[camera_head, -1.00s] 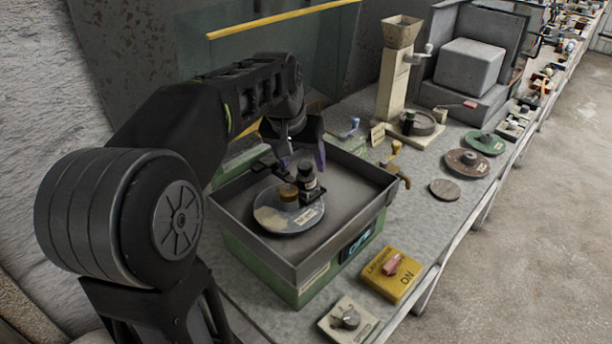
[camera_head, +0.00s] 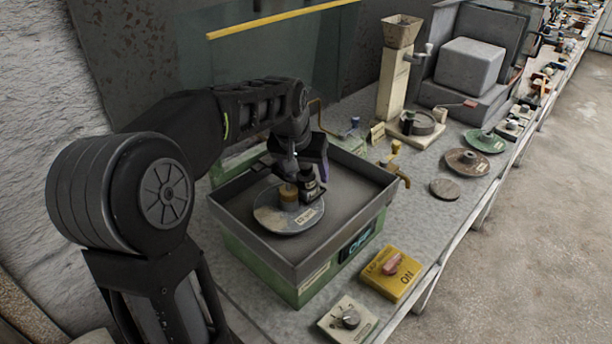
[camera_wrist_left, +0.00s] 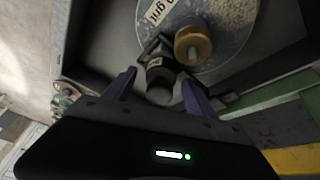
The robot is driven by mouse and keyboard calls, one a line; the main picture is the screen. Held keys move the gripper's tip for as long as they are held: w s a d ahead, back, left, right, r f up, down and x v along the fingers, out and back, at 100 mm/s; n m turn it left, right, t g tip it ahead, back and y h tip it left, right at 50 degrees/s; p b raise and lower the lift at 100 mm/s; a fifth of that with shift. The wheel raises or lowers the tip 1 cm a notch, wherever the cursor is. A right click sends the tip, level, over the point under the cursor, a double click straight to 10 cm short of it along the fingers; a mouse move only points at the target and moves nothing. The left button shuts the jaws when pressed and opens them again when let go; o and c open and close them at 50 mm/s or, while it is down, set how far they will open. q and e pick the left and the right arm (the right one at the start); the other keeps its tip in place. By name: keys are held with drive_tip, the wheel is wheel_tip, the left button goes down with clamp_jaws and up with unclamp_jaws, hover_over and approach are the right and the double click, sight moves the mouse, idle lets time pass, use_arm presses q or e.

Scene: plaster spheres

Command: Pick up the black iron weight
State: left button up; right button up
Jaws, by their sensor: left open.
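The black iron weight (camera_head: 309,188) stands on a round grey disc (camera_head: 268,222) in a grey tray with green sides (camera_head: 262,263). It is beside a brass-coloured hub (camera_head: 288,194) at the disc's middle. My left gripper (camera_head: 301,172) is over the weight and partly hides it. In the left wrist view the weight (camera_wrist_left: 159,80) shows between the two open purple fingers, with the brass hub (camera_wrist_left: 192,46) just beyond it. I cannot tell whether either finger touches it. My right gripper is not in view.
A brass tap (camera_head: 396,166) stands at the tray's right corner. A yellow switch box (camera_head: 391,273) and a dial box (camera_head: 347,319) are in front. Discs (camera_head: 467,162) lie to the right. A glass-like panel rises behind the tray.

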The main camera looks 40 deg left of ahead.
use_arm(q)
clamp_jaws()
idle(0.7)
idle(0.3)
